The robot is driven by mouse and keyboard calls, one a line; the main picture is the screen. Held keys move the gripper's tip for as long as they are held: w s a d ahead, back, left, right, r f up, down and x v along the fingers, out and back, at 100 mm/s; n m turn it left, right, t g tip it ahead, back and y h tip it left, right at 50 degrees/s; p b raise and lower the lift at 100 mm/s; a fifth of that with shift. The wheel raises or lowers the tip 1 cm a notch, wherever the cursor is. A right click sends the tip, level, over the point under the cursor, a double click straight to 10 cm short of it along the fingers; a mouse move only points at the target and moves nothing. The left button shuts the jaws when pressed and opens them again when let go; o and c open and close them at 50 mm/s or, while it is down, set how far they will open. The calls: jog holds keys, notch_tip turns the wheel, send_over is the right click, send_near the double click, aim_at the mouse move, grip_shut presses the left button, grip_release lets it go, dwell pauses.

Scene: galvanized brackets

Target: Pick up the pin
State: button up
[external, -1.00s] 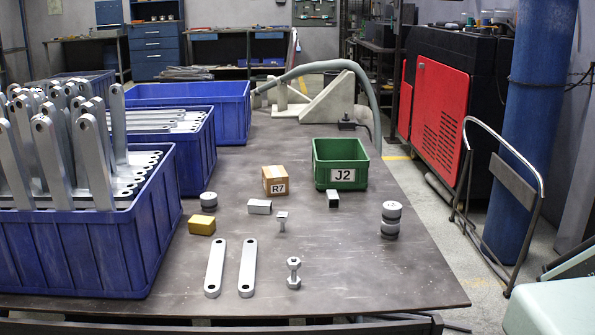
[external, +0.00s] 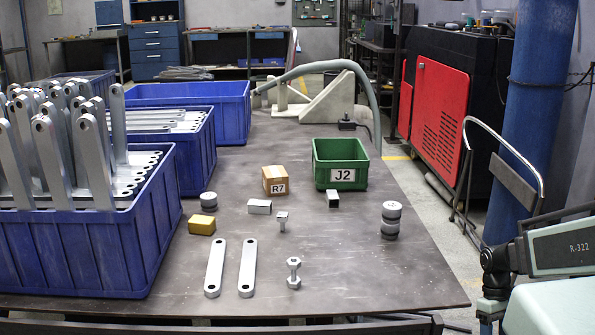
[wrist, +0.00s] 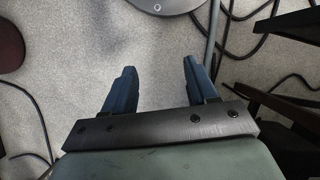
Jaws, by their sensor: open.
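Two small metal pieces with a shank stand on the table in the external view. One (external: 282,221) has a squarish head and a thin shank; the other (external: 294,273), nearer the front edge, has a thick head above and a wide hex base. I cannot tell for sure which is the pin. My gripper (wrist: 158,80) shows in the wrist view with its two blue fingers apart and nothing between them. It hangs over the speckled floor, away from the table. Neither metal piece shows in the wrist view.
Two flat brackets (external: 247,268), a yellow block (external: 201,225), a box marked R7 (external: 275,180), metal blocks (external: 259,207) and round stacked pieces (external: 391,219) share the table. A green J2 bin (external: 340,172) stands behind. Blue crates (external: 90,255) fill the left. The right front is clear.

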jog(key=w+a+r+n+t, duration=0.1)
jog(key=w+a+r+n, duration=0.15)
jog(key=w+r, duration=0.45)
jog(key=w+a+r+n+t, duration=0.25)
jog(key=w+r, duration=0.25)
jog(key=w, duration=0.4)
jog(key=w+a+r+n, duration=0.1)
jog(key=w+a+r, duration=0.3)
jog(key=r, duration=0.1)
jog(key=w+a+r+n+t, duration=0.1)
jog(key=w+a+r+n, duration=0.1)
jog(key=w+a+r, duration=0.2)
jog(key=w+a+r+n, duration=0.1)
jog(key=w+a+r, duration=0.3)
jog(key=a+r, duration=0.2)
jog(key=shift+r+t, duration=0.25)
jog(key=shift+r, duration=0.65)
jog(key=a+r+n, duration=0.1)
jog(key=a+r, duration=0.2)
jog(key=a, duration=0.8)
jog(key=n, duration=0.2)
send_near(282, 213)
notch_tip(282, 213, down, 11)
jog(key=shift+d, duration=0.15)
grip_shut()
jog(key=shift+r, duration=0.15)
